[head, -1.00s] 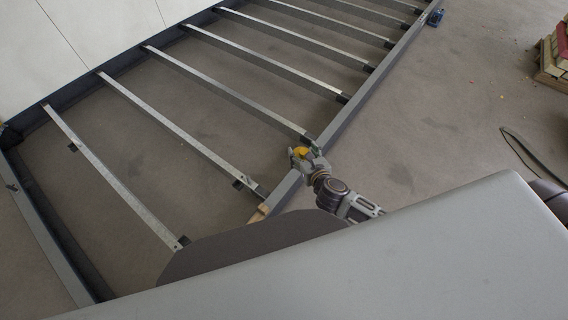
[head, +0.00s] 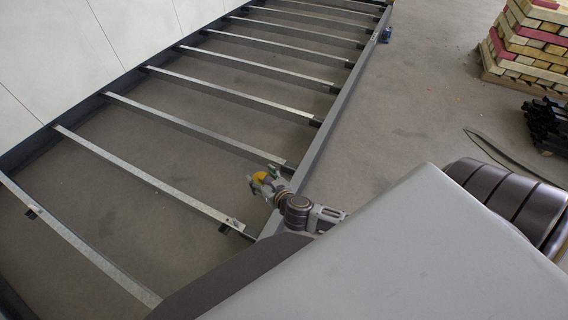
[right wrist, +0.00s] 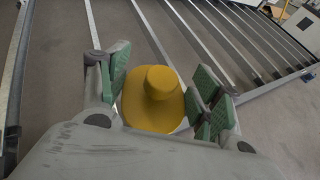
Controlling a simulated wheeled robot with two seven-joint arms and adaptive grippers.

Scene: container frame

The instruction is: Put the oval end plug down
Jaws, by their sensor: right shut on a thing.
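The oval end plug (right wrist: 150,98) is yellow, with a round knob on a wide oval base. In the right wrist view it sits between the green pads of my right gripper (right wrist: 158,92), which is shut on it. In the head view my right gripper (head: 263,183) holds the plug (head: 260,176) by the near long beam of the frame, close to a cross bar's end. The plug appears held up off the floor. My left gripper is not in view.
The grey container frame (head: 335,105) with several metal cross bars (head: 190,130) lies on the floor. A pallet of stacked yellow and red blocks (head: 535,45) and black parts (head: 550,125) stand at the right. Floor right of the frame (head: 410,110) is mostly clear.

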